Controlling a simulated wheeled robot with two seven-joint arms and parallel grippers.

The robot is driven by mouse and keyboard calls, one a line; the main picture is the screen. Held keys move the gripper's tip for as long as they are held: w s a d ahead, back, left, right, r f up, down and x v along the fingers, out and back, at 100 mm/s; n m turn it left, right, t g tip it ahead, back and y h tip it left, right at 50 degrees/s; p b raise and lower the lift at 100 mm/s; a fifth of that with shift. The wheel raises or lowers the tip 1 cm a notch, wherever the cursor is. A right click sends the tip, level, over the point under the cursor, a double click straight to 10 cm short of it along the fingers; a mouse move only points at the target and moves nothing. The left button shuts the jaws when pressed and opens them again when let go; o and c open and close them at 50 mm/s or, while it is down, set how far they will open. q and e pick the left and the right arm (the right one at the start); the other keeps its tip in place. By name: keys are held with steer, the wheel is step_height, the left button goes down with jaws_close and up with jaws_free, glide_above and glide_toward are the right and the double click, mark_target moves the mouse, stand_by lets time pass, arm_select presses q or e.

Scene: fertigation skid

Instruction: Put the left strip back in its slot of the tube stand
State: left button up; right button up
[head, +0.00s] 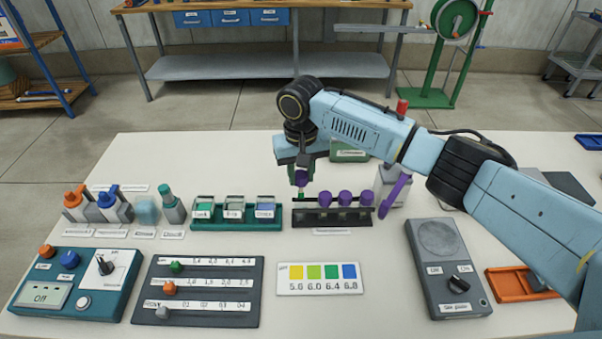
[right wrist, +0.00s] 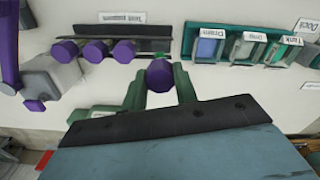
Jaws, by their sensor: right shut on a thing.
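The right gripper (head: 301,180) is shut on the purple-capped left strip (head: 301,177), just above the left end of the dark tube stand (head: 312,217). A small green part shows below the cap. In the right wrist view, the left strip's purple cap (right wrist: 160,76) sits between the two green fingers. Three other purple-capped pieces (head: 345,198) stand in the tube stand, to the right of the held one. Whether the held strip's lower end touches the stand is unclear. The left gripper is not in view.
A green rack (head: 238,226) with three labelled boxes stands just left of the stand. A grey block with a tilted purple-handled tool (head: 394,195) is close on the right. A colour chart (head: 319,279) and a dark slider panel (head: 205,310) lie in front.

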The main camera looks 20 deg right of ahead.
mark_target(301, 198)
steer(key=shift+f+b, duration=0.3)
steer(key=shift+f, duration=3.05)
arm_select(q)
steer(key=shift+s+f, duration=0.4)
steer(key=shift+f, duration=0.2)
arm_select(e)
steer(key=o, duration=1)
